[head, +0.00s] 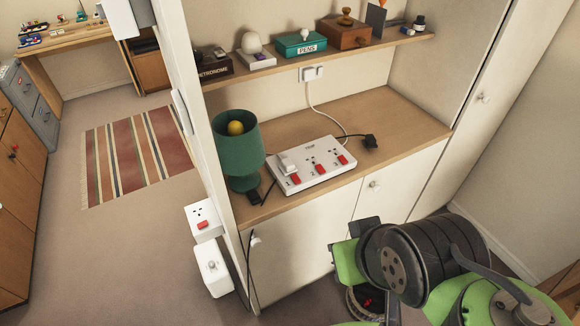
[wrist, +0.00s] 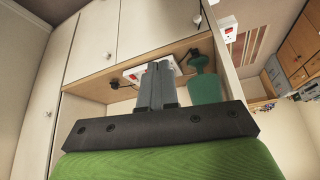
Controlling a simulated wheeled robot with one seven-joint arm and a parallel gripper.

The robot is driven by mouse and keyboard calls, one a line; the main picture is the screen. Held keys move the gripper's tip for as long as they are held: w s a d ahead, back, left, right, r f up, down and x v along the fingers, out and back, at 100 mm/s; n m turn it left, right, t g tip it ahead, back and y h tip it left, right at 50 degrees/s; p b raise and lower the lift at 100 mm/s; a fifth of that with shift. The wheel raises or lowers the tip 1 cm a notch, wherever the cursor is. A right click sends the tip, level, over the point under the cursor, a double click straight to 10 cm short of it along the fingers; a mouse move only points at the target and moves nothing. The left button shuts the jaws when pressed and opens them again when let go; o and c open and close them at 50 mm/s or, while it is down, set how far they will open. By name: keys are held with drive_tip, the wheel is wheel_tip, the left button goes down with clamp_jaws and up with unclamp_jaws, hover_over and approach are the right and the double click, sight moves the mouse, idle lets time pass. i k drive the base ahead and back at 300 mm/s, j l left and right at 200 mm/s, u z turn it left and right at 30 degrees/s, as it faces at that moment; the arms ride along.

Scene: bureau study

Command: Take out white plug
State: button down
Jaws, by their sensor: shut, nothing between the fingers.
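A white plug (head: 287,160) sits in the left socket of a white power strip (head: 325,172), which has several red switches. The strip lies on the wooden shelf top of the cabinet. My gripper's fingers (wrist: 158,66) are shut and empty in the wrist view. They cover the middle of the strip (wrist: 132,73) there, and I cannot make out the plug clearly behind them. In the head view my arm is at the lower right, in front of the cabinet and apart from the strip; the fingertips are not clear there.
A green lamp (head: 238,145) stands left of the strip. A white cord runs up to a wall socket (head: 312,73). An upper shelf (head: 300,66) holds several objects. The shelf top is clear at the right.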

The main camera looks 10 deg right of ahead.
sight(288, 168)
drive_tip(key=i+u, duration=0.15)
drive_tip(key=u, duration=0.25)
drive_tip(key=i+u, duration=0.1)
drive_tip(key=u, duration=0.25)
drive_tip(key=i+u, duration=0.15)
drive_tip(key=u, duration=0.25)
drive_tip(key=i+l+u, duration=0.1)
drive_tip(key=u, duration=0.25)
